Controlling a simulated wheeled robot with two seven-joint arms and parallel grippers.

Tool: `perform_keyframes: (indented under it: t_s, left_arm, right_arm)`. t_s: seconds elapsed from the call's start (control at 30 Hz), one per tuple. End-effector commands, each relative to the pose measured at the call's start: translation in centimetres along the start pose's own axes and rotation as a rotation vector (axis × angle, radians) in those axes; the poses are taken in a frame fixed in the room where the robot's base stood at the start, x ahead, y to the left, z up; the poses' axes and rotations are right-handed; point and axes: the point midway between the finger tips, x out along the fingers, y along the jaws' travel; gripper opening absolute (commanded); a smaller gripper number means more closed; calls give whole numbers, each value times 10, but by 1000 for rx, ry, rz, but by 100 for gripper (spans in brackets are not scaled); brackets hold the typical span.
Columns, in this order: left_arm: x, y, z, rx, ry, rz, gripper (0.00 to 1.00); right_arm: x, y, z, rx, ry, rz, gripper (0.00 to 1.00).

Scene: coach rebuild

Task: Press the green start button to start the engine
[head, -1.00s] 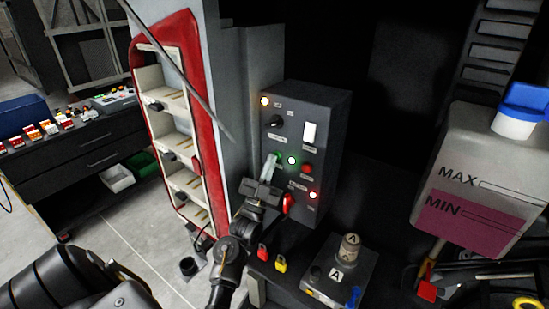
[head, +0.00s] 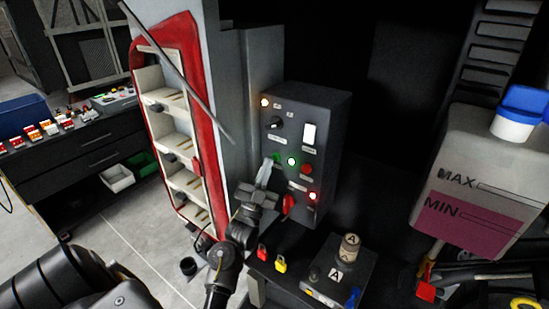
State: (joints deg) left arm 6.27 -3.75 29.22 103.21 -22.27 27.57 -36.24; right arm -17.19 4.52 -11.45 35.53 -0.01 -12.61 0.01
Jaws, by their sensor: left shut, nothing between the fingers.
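The dark control box (head: 325,140) stands in the middle of the head view. On its front the green start button (head: 277,157) shows just beyond my fingertips, partly hidden by them. A lit green lamp (head: 291,161) is right of it. My left gripper (head: 265,168) is shut and empty, its fingertips just below and left of the green button. I cannot tell whether they touch it. My right gripper is not in view.
A white reservoir (head: 480,175) is at right, a red-edged shelf (head: 206,120) at left.

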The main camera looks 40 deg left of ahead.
Motion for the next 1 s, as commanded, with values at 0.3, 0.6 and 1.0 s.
perform_keyframes:
  t_s: [0.3,0.6,1.0]
  left_arm:
    - [-12,-10,-10,-1,-1,2,0]
    - [-32,-23,-24,-1,-1,1,0]
    - [-35,-25,-25,0,0,0,0]
  right_arm:
    - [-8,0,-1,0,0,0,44]
    - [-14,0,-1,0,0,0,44]
    - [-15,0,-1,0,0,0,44]
